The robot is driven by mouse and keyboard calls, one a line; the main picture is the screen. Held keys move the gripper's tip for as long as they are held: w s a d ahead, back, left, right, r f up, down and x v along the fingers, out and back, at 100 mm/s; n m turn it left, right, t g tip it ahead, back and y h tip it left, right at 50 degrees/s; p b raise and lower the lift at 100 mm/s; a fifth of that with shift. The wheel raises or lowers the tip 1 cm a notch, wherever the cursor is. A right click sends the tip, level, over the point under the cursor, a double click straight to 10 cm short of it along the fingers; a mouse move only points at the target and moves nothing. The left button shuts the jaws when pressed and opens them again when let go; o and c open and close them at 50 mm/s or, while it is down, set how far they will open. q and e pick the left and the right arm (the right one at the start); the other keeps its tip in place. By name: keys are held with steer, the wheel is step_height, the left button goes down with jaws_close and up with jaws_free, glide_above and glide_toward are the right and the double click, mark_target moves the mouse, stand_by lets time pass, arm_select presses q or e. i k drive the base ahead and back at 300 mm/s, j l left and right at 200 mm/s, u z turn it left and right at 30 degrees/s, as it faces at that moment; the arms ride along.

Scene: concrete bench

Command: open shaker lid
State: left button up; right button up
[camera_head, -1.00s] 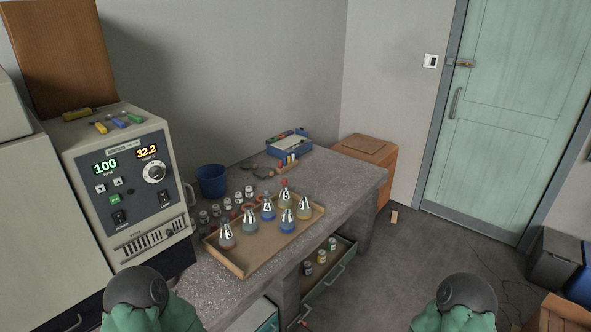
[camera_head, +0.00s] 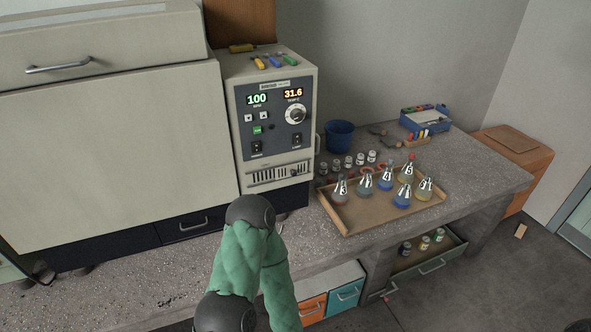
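The shaker is the large beige cabinet on the bench at the left. Its broad front lid (camera_head: 110,150) looks shut, with a metal handle (camera_head: 58,66) on the strip above it. The shaker's control panel (camera_head: 274,120) reads 100 and 31.6. A green-sleeved arm of mine rises from the bottom centre in front of the bench. No gripper fingers show in the head view.
A tray (camera_head: 350,226) of several flasks stands right of the panel, with small capped bottles behind it and a blue bucket (camera_head: 340,136). An open drawer (camera_head: 432,262) holds vials below. The bench (camera_head: 110,285) is bare before the shaker.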

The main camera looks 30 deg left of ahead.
mark_target(42, 49)
steer(key=u, duration=2.25)
